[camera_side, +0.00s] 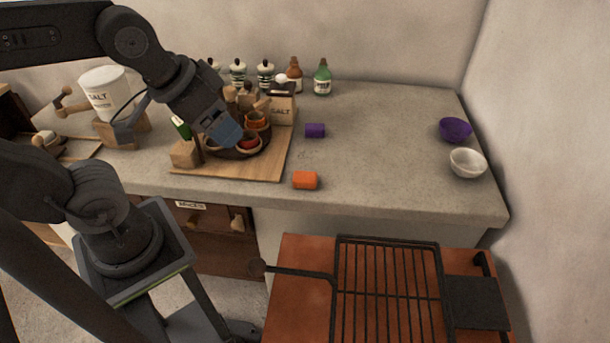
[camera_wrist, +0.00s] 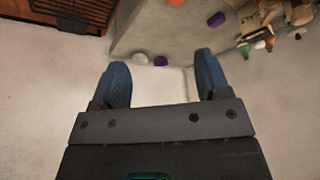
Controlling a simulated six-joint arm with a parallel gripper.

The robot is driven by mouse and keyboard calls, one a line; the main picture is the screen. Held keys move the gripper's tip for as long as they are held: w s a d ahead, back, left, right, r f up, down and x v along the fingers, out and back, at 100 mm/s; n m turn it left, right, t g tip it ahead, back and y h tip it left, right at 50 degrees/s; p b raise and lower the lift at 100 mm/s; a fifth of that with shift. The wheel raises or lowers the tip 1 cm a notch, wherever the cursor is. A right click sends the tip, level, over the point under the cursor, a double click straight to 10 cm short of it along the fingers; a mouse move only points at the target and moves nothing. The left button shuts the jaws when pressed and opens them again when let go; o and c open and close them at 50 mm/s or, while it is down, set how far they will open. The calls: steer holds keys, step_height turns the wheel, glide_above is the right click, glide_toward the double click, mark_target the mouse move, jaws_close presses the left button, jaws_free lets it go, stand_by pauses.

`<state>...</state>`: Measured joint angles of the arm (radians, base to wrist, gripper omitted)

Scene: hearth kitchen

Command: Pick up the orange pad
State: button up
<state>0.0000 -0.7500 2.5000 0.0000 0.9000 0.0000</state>
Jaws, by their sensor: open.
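The orange pad (camera_side: 305,180) is a small block with rounded edges, lying on the grey counter near its front edge, just right of the wooden board. It also shows at the top edge of the wrist view (camera_wrist: 174,2), partly cut off. My gripper (camera_side: 222,133) appears in front of the pots on the board in the side view, up and left of the pad. In the wrist view my gripper (camera_wrist: 163,76) has its two blue fingers spread, with nothing between them. It is apart from the pad.
A purple block (camera_side: 315,131) lies behind the pad. The wooden board (camera_side: 265,165) holds bowls and utensils. A purple bowl (camera_side: 455,130) and a white bowl (camera_side: 467,163) stand at the right. Bottles line the back wall. A black grill rack (camera_side: 385,290) lies in front, below the counter.

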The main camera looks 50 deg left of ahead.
stand_by(0.4)
steer(key=o, duration=0.5)
steer(key=shift+c, duration=0.2)
steer(key=n+g, duration=0.6)
steer(key=n, duration=0.3)
glide_above(305, 176)
step_height(305, 176, down, 14)
steer(key=f, duration=0.8)
steer(key=shift+s+d+f, duration=0.1)
steer(key=shift+s+f, duration=0.1)
steer(key=shift+f, duration=0.1)
steer(key=shift+w+f, duration=0.15)
steer(key=shift+f, duration=1.1)
steer(key=shift+w+f, duration=0.1)
steer(key=shift+f, duration=1.15)
